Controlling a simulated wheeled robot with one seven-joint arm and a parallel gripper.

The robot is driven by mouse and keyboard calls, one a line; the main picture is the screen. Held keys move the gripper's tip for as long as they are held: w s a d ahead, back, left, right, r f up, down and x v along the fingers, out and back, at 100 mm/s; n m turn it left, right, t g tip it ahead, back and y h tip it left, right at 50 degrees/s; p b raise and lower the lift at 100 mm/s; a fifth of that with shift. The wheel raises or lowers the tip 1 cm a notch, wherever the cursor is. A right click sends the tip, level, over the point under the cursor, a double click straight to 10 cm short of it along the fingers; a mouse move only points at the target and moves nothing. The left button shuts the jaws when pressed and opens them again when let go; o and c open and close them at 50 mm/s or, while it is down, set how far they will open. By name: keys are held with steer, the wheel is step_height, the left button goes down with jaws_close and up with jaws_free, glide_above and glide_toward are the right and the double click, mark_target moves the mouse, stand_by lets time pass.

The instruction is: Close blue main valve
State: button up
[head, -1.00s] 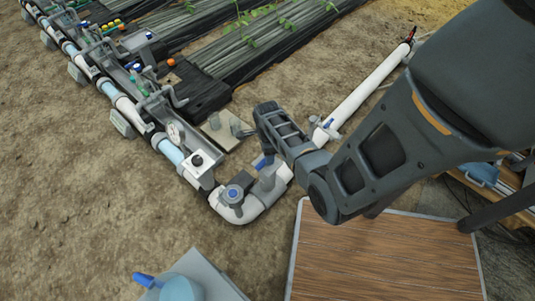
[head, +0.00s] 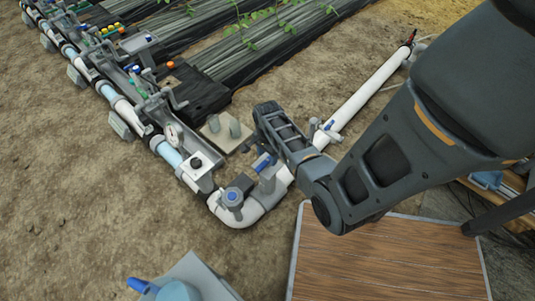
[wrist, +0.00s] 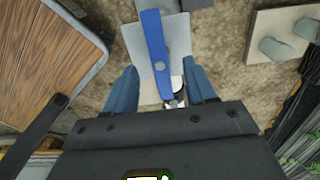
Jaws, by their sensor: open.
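The blue valve handle (wrist: 157,45) is a flat bar with a round bolt, seen close up in the wrist view over a pale grey plate. It points toward the top of that view. My gripper (wrist: 159,68) is open, with one blue-grey finger on each side of the handle's lower part. Gaps show between the fingers and the bar, and I cannot tell their depth. In the head view the blue handle (head: 264,162) sits on the white pipe, just left of my arm's last link. My fingers are hidden there.
A smaller blue-handled valve (head: 330,125) lies farther up the white pipe. A wooden-topped table (head: 385,260) stands at lower right. A pale pad with grey stubs (head: 222,132) lies beyond the pipe.

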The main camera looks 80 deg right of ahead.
mark_target(268, 160)
steer(key=shift+f, duration=0.1)
steer(key=shift+f+b, duration=1.6)
steer(key=shift+f, duration=0.6)
